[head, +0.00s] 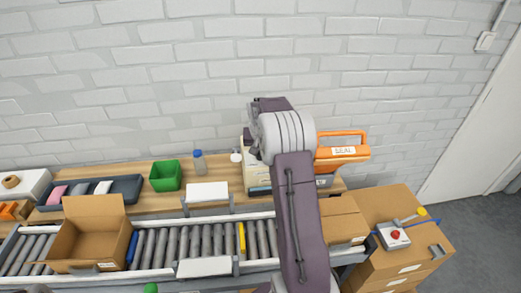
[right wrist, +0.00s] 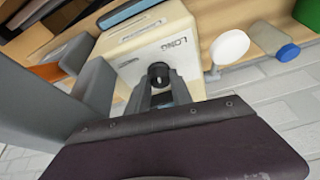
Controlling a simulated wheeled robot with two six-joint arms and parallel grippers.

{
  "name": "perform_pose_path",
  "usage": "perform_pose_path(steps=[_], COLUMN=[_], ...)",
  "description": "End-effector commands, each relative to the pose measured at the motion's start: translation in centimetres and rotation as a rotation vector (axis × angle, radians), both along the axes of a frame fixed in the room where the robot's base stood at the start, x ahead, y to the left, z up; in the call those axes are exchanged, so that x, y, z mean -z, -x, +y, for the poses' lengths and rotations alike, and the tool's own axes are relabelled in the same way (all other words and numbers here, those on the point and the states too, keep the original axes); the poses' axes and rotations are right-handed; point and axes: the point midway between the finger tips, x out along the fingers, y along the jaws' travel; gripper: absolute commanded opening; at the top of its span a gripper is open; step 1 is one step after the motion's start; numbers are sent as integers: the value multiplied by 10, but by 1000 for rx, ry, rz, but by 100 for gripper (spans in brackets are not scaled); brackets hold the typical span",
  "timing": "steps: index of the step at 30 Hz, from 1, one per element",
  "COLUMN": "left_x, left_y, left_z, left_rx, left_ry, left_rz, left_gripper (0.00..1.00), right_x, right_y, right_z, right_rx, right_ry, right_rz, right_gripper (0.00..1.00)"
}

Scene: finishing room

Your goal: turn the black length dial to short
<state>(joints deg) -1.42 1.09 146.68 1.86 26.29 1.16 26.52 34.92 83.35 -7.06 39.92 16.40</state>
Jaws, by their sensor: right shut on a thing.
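The cream machine (head: 250,172) stands on the wooden bench, mostly behind my right arm in the head view. In the right wrist view, the cream machine (right wrist: 155,50) shows tilted, with the word LONG on its face. The round black length dial (right wrist: 158,72) is on that face. My right gripper (right wrist: 161,84) is at the dial with its grey fingers on either side, shut on it. The word for the short end and the dial's pointer cannot be made out. My right gripper is hidden behind the arm in the head view. My left gripper is not in view.
An orange sealer (head: 342,153) stands close right of the machine. A green bin (head: 165,176) and a blue-capped bottle (head: 199,163) are on its left. A roller conveyor (head: 195,241) with an open carton (head: 92,229) runs in front. Stacked boxes (head: 385,255) are at right.

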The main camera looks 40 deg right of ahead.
Motion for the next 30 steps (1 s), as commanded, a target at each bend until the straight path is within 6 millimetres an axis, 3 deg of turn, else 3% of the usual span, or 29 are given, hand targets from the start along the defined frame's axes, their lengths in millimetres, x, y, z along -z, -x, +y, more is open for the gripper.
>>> perform_pose_path(steps=[18, 19, 21, 30], left_x=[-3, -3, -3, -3], left_y=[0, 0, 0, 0], left_z=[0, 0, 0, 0], left_rx=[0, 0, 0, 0], left_ry=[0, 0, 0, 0], left_rz=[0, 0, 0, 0], left_gripper=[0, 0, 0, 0], right_x=[-1, -1, -1, -2], right_y=[-1, -1, 0, 0], right_z=[-1, -1, -1, 0], right_rx=[-43, -43, -42, -41], right_ry=[2, 2, 2, 2], right_rz=[-4, -4, -4, -3], right_gripper=[0, 35, 48, 48])
